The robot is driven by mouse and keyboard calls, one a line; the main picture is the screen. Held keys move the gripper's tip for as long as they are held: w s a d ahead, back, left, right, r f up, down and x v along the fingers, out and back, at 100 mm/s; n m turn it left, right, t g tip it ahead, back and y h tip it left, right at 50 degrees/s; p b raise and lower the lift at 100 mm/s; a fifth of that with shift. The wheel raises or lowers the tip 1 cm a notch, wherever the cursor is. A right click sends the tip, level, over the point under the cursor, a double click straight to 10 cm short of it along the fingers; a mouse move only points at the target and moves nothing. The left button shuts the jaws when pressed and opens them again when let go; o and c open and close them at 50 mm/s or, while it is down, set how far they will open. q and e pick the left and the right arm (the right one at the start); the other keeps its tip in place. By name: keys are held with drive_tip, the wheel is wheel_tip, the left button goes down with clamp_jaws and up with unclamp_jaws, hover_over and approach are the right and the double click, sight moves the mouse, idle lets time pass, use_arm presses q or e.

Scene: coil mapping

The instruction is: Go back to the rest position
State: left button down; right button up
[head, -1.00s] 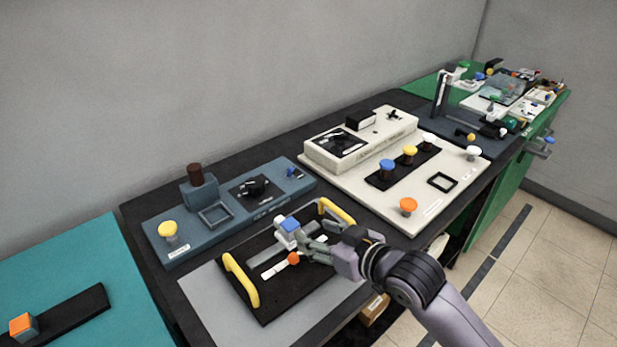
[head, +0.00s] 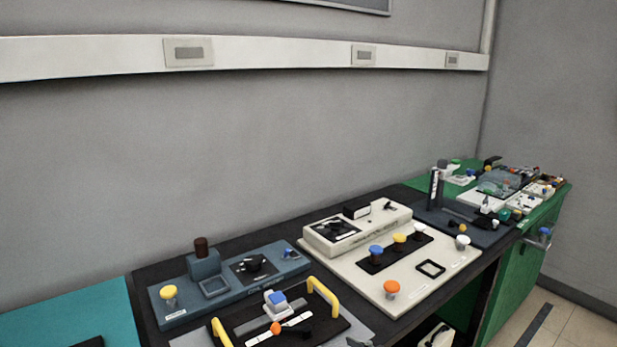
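The black tray (head: 322,327) with two yellow handles (head: 323,298) lies on the grey mat at the front of the dark bench. On it are a white block with a blue top (head: 278,300), an orange knob (head: 276,328) and a white strip. A small grey piece shows at the bottom edge near the tray's right; I cannot tell whether it is part of my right gripper. Neither gripper can be made out in the head view.
A blue-grey device (head: 228,285) and a cream console (head: 385,262) with coloured knobs stand on the dark bench. A green bench (head: 508,265) with small parts is at the far right, a teal table (head: 70,318) at the left. Floor shows at lower right.

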drive_tip(key=s+d+f+m+g+h, duration=0.25)
drive_tip(key=s+d+f, duration=0.3)
drive_tip(key=s, duration=0.35)
drive_tip(key=s+d+f+m+g+h, duration=0.1)
drive_tip(key=s+d+f+g+h, duration=0.2)
drive_tip(key=s+f, duration=0.45)
drive_tip(key=s+d+f+m+g+h, duration=0.1)
drive_tip(key=s+d+f+g+h, duration=0.1)
drive_tip(key=s+d+f, duration=0.6)
drive_tip(key=s+a+f+g, duration=0.1)
drive_tip(key=s+f, duration=0.1)
drive_tip(key=f, duration=0.9)
drive_tip(key=s+a+f, duration=0.1)
drive_tip(key=f, duration=1.1)
drive_tip(key=s+d+f+g, duration=0.1)
drive_tip(key=s+d+f, duration=0.1)
drive_tip(key=s+f, duration=1.4)
drive_tip(key=shift+d, duration=0.3)
drive_tip(key=shift+g, duration=0.25)
